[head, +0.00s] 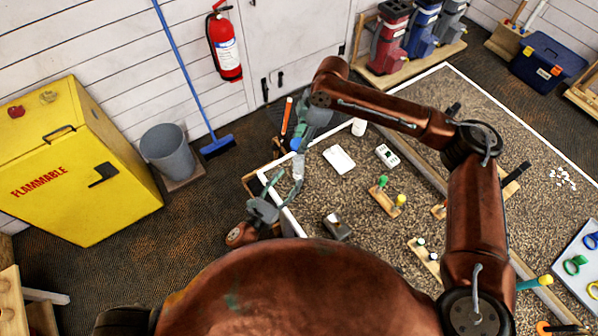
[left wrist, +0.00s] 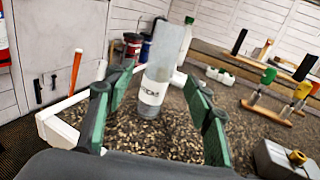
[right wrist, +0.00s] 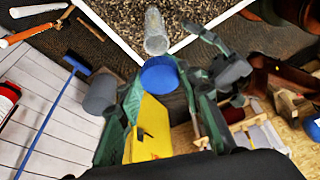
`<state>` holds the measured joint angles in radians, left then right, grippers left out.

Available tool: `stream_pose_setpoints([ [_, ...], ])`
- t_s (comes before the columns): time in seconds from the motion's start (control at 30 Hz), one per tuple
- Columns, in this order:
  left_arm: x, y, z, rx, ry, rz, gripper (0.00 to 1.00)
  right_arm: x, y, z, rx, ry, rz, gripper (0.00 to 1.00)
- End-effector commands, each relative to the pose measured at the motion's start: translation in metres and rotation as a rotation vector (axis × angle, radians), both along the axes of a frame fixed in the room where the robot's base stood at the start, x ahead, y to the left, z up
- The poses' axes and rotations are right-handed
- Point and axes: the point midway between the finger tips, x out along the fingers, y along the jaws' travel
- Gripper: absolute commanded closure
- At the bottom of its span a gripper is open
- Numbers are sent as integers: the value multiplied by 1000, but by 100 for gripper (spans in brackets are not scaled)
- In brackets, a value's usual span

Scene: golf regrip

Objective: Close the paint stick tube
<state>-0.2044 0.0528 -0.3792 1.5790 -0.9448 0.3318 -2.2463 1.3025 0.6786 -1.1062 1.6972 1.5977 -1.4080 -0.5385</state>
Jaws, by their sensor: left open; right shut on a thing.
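The paint stick tube (left wrist: 160,75), a clear grey cylinder with a white label, is near the corner of the gravel-topped table. It also shows in the head view (head: 298,168) and the right wrist view (right wrist: 155,30). My left gripper (head: 288,190) is open, with a finger on either side of the tube; contact is unclear. My right gripper (head: 300,130) is shut on the blue cap (right wrist: 160,75), above the tube's upper end. The cap also shows in the head view (head: 296,144). Whether cap and tube touch cannot be told.
The gravel table (head: 310,210) has a white edge. On it are a white box (head: 339,158), a small meter (head: 387,155), a metal block (head: 337,226) and a wooden rack with green and yellow handles (head: 385,200). An orange-handled shaft (head: 287,115) stands behind my right gripper.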

Motion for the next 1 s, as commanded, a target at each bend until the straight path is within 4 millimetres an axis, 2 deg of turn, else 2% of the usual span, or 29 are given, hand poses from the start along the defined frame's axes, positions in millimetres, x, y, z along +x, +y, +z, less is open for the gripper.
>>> stream_pose_setpoints([
  [0.2,33,-23,1,-2,-1,-1,52,0,0,0,0,0,0,75],
  [0.4,52,-35,0,-1,1,0,52,0,0,0,0,0,1,75],
  [0.83,58,-40,0,0,1,0,52,0,0,0,0,0,0,75],
  [1.0,58,-40,0,0,1,0,63,0,0,0,0,0,0,75],
])
